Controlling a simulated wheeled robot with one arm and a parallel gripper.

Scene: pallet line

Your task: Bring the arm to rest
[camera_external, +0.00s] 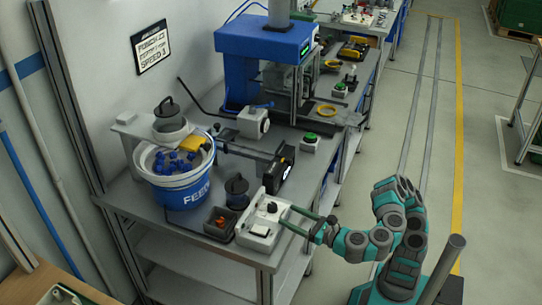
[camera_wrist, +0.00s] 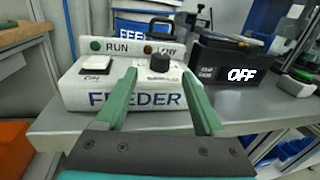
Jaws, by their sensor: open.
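My gripper (camera_external: 287,214) is open and empty, with its two green fingers spread apart. In the external view my teal and grey arm reaches left from the aisle to the bench's front corner. The fingertips are close to the white feeder control box (camera_external: 262,222). In the wrist view my gripper (camera_wrist: 158,76) points at the front of this box (camera_wrist: 120,88), with a finger on either side of its black knob (camera_wrist: 159,61). The box also carries a white switch, a green lamp marked RUN and a lamp marked LOW. I cannot tell whether the fingers touch the box.
A blue feeder bucket (camera_external: 184,188) with blue parts stands behind the box. A small dark bin (camera_external: 220,223) is to its left. A black unit (camera_wrist: 222,62) shows OFF. A grey post (camera_external: 444,270) stands near my arm. The aisle floor (camera_external: 420,130) is clear.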

